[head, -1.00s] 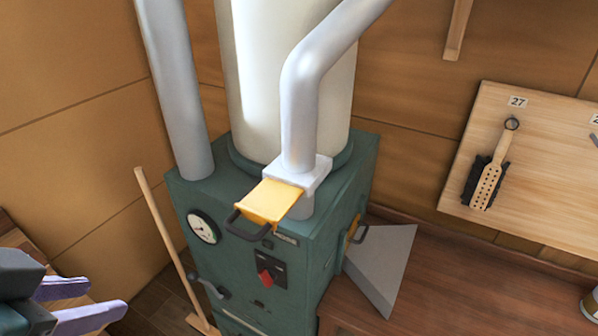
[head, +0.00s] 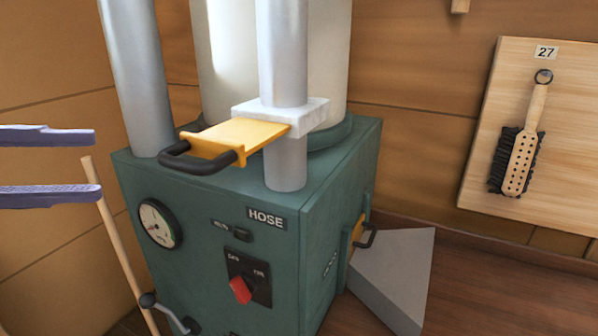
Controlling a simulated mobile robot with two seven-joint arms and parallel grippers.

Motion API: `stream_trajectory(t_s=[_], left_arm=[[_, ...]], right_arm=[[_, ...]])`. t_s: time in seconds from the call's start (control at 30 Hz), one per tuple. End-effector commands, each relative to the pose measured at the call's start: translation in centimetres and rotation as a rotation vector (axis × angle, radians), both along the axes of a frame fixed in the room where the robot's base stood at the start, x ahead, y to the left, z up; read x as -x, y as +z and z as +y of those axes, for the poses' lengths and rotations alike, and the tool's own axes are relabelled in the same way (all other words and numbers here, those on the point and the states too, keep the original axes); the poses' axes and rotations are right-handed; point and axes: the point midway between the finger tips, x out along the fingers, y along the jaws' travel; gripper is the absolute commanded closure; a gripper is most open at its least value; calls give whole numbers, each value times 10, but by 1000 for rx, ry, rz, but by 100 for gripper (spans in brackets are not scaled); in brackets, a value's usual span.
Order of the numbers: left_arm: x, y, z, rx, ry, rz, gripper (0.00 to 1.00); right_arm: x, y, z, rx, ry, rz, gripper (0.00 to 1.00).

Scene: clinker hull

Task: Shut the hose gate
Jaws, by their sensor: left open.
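The hose gate (head: 236,136) is a yellow plate with a black handle (head: 201,164) at its front end. It sticks out to the left and front from a white collar (head: 312,116) around a grey vertical pipe on top of the green machine. A HOSE label (head: 267,218) is on the machine's front below it. My left gripper (head: 98,164) is at the left edge, its two lilac fingers apart and empty, pointing right. In the picture it is left of the handle, clear of it. My right gripper is not in view.
The green machine (head: 210,250) carries a gauge (head: 159,224) and a red switch (head: 241,290). A second yellow gate (head: 357,232) is on its right side above a grey hood (head: 398,275). A wooden pole (head: 115,235) leans at left. A brush (head: 520,150) hangs at right.

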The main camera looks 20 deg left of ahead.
Motion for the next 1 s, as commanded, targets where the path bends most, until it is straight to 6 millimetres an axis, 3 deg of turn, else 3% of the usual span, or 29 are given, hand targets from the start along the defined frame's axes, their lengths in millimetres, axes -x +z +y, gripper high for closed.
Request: stream_trajectory(t_s=[0.53, 0.93, 1.0], left_arm=[[-54, -7, -66, 3, -4, -3, 55], [-61, -12, -75, 2, -5, -1, 55], [-61, -12, -75, 2, -5, -1, 61]], right_arm=[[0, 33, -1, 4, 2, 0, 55], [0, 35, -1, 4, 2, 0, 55], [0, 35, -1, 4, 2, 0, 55]])
